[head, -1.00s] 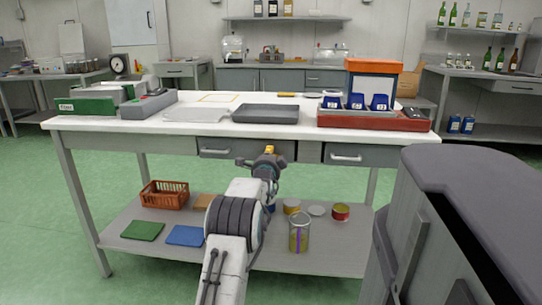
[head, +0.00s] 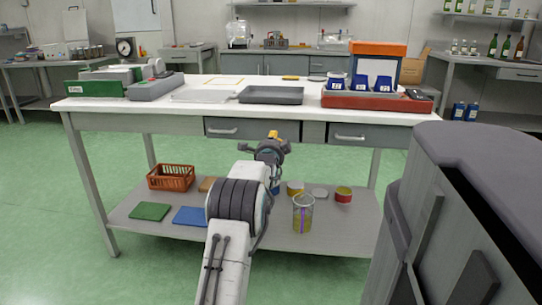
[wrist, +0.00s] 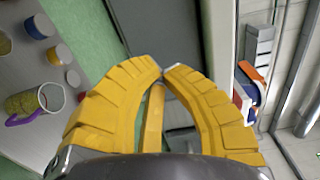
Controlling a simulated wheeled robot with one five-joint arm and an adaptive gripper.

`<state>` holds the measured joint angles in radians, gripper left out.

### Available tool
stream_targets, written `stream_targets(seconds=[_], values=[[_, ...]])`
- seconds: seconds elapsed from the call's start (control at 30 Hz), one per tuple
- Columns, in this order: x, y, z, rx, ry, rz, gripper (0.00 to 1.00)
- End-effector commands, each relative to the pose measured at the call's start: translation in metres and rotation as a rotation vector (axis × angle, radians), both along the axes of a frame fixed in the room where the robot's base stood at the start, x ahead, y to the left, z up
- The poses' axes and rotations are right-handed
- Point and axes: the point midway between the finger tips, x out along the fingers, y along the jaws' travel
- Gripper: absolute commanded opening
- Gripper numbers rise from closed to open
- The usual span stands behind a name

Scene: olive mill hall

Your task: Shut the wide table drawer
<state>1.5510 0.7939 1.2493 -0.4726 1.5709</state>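The table (head: 195,90) has a white top and two grey drawers under its front edge. The left, wider-looking drawer (head: 270,131) has a bar handle (head: 222,131) near its left end. How far it stands out is hard to tell. The right drawer (head: 375,138) has its own bar handle (head: 350,138). My gripper (head: 273,136) is in front of the left drawer's lower right part and hides some of it.
The lower shelf (head: 255,222) holds an orange basket (head: 171,177), green and blue mats, a jar (head: 303,213) and several tins. A grey tray (head: 271,95) and a red tray with blue bins stand on top. Green floor lies clear at the left.

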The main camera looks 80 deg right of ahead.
Motion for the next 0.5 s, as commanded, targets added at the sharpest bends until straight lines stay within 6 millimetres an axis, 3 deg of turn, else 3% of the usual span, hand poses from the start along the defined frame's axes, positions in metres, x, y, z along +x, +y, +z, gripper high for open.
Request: stream_targets(seconds=[0.5], values=[[-0.001,0.048,-0.001,0.005,0.0,0.0,0.0]])
